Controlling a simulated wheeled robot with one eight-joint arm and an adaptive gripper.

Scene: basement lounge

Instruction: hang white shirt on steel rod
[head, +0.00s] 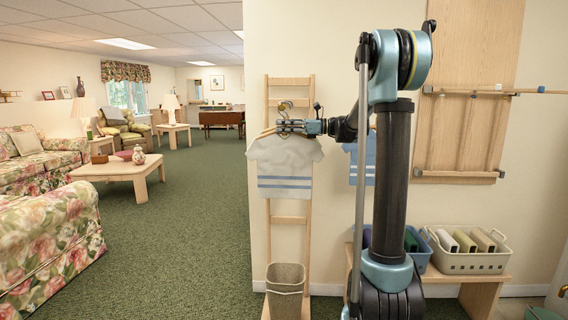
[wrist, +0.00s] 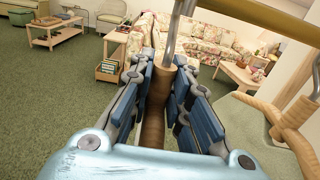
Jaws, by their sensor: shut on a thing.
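The white shirt (head: 285,165) with blue stripes near its hem hangs on a wooden hanger, in front of a pale wooden ladder rack (head: 291,82) in the head view. My gripper (head: 290,127) is shut on the hanger at its neck. In the wrist view the hanger's wooden neck (wrist: 161,85) sits between the fingers of my gripper (wrist: 162,95), and its metal hook (wrist: 173,35) rises out of the top. Whether the hook touches a rod is hidden. A silvery rod (head: 470,92) runs across the wooden wall panel at the right.
A brass-coloured rod (wrist: 265,18) and another wooden hanger (wrist: 292,120) are close at the right in the wrist view. A light blue garment (head: 370,160) is partly behind my arm. A bin (head: 285,280) stands below the shirt; baskets (head: 470,262) sit on a bench.

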